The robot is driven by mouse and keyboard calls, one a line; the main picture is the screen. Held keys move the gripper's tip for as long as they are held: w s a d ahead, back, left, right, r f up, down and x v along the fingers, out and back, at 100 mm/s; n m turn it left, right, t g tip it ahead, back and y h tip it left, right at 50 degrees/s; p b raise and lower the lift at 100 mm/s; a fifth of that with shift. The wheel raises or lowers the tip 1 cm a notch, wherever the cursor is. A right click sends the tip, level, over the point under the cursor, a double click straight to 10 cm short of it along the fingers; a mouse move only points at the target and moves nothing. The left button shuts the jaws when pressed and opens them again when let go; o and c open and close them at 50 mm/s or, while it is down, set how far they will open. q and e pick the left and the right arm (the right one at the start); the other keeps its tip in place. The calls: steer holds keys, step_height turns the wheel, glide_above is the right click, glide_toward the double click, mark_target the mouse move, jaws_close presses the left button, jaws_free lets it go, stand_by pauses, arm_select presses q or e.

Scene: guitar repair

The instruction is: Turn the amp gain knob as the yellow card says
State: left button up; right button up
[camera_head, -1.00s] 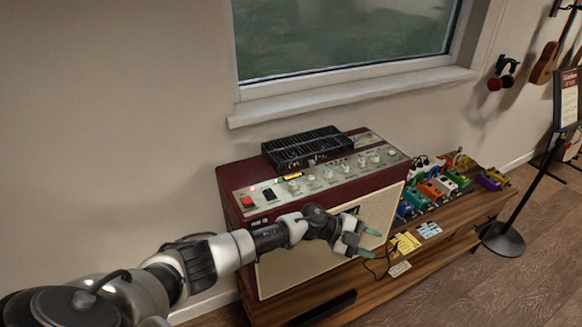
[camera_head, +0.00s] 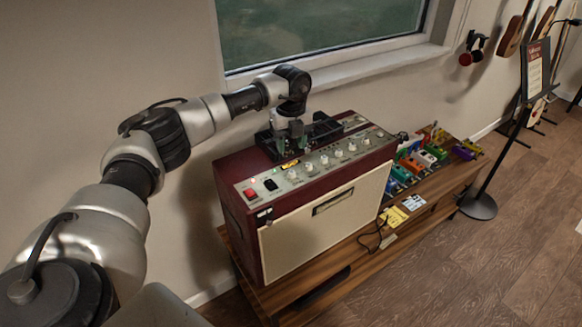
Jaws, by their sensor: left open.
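The dark red amp (camera_head: 228,200) stands on a wooden bench, with its cream grille facing me. Its control panel runs along the top, with a red switch (camera_head: 250,192) at the left end and a row of pale knobs (camera_head: 324,160). A small yellow label (camera_head: 290,164) sits on the panel near the left knobs. Yellow cards (camera_head: 394,216) lie on the bench right of the amp; their writing is too small to read. My left gripper (camera_head: 290,150) points down, open, above the rear of the panel, by the black box. My right gripper is not in view.
A black slotted box (camera_head: 325,128) sits on the amp's top, partly behind my left gripper. Several coloured pedals (camera_head: 422,158) and a pale blue card (camera_head: 413,202) are on the bench at right. A sign stand (camera_head: 479,206) stands on the floor. A window sill (camera_head: 350,71) is behind.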

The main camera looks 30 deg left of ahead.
mark_target(292, 172)
arm_select(q)
step_height(292, 172, down, 9)
steer(key=shift+r+p, duration=0.2)
steer(key=shift+p, duration=0.9)
steer(key=shift+w+d+f, duration=0.1)
steer(key=shift+d+f, duration=0.05)
steer(key=shift+f, duration=0.25)
steer(key=shift+c, duration=0.3)
jaws_close()
